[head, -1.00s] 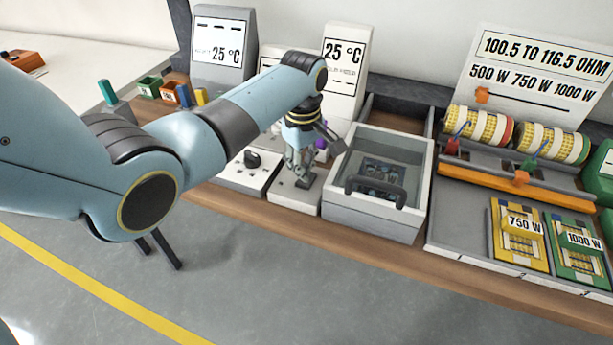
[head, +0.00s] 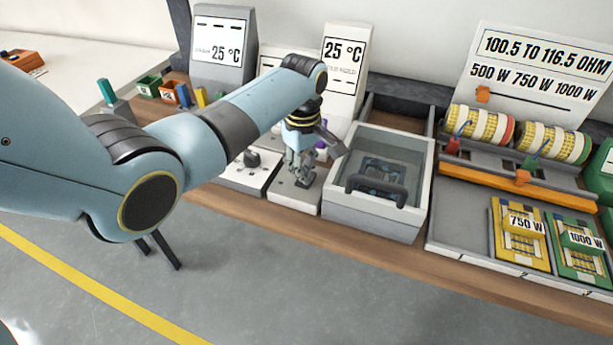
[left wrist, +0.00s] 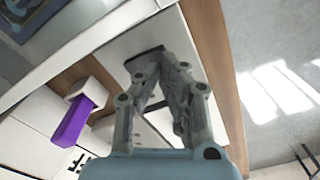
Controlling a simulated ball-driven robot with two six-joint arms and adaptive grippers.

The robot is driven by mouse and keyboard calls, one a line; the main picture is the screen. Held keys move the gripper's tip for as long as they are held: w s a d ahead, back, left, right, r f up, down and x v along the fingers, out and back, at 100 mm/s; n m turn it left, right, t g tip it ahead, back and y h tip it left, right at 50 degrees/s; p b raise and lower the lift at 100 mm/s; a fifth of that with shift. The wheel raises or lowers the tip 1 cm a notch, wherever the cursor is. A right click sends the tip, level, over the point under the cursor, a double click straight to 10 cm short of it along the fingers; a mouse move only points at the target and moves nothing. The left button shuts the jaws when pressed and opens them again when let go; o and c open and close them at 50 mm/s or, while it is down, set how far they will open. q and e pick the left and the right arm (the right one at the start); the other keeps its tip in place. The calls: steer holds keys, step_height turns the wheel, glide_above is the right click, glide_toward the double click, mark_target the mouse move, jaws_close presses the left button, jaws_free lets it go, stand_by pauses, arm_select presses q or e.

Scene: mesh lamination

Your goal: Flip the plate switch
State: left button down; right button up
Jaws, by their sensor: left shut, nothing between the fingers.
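My left gripper (head: 303,180) points down over the light grey switch block (head: 292,197), between the knob block and the glass-lidded box. Its fingers are shut with nothing between them, and the tips are at or very close to the block's top. In the left wrist view, the gripper (left wrist: 160,62) shows over the same pale block (left wrist: 128,47). A dark part (left wrist: 145,57) shows right at the fingertips and may be the switch. The fingers hide much of it, so I cannot tell its position or whether they touch it. My right gripper is not in view.
The box with a dark handle (head: 377,190) stands close on the right. The knob block (head: 246,175) is close on the left. Two 25 °C displays (head: 220,50) (head: 343,60) stand behind. The wooden bench edge (head: 250,212) runs in front.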

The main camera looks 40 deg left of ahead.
arm_select(q)
steer(key=shift+f+b, duration=0.4)
steer(key=shift+f, duration=0.3)
steer(key=shift+r, duration=0.1)
step_height(320, 180, up, 5)
steer(key=p, duration=0.6)
steer(key=shift+r, duration=0.95)
